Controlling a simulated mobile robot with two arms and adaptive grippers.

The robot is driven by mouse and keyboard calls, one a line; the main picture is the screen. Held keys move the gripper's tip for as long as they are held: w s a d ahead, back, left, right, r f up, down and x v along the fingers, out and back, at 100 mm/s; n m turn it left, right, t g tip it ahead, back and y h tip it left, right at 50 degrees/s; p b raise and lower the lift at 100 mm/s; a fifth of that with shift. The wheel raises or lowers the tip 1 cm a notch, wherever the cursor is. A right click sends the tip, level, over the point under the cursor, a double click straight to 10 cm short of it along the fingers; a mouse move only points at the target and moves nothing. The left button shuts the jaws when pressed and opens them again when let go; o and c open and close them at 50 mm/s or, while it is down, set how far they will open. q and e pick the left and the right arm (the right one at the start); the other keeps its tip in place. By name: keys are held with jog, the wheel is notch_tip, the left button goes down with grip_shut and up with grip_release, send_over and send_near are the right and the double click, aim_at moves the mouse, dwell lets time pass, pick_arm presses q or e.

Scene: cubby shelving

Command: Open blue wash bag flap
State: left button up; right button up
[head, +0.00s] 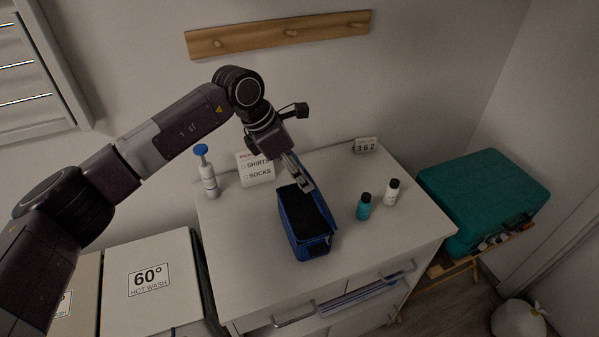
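The blue wash bag (318,245) sits on the white cabinet top, its long side running away from me. Its top shows as a dark area framed by blue edges; I cannot tell clearly whether this is the flap or the inside. My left gripper (304,184) points down at the bag's far end, at or just above its far edge. Its fingers look close together, but the view is too small to tell whether they hold anything. They hide part of the bag's far edge. My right gripper is not in view.
On the white cabinet (250,270) stand a blue-topped pump bottle (208,178), a shirts-and-socks card (258,170), a teal bottle (364,208), a white bottle (391,193) and a small number display (366,145). A teal suitcase (485,190) is at right. The cabinet's front left is clear.

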pick_arm(q)
jog(key=shift+o, duration=1.4)
jog(key=shift+r, duration=0.1)
jog(key=v, duration=1.2)
jog(key=shift+s, duration=0.1)
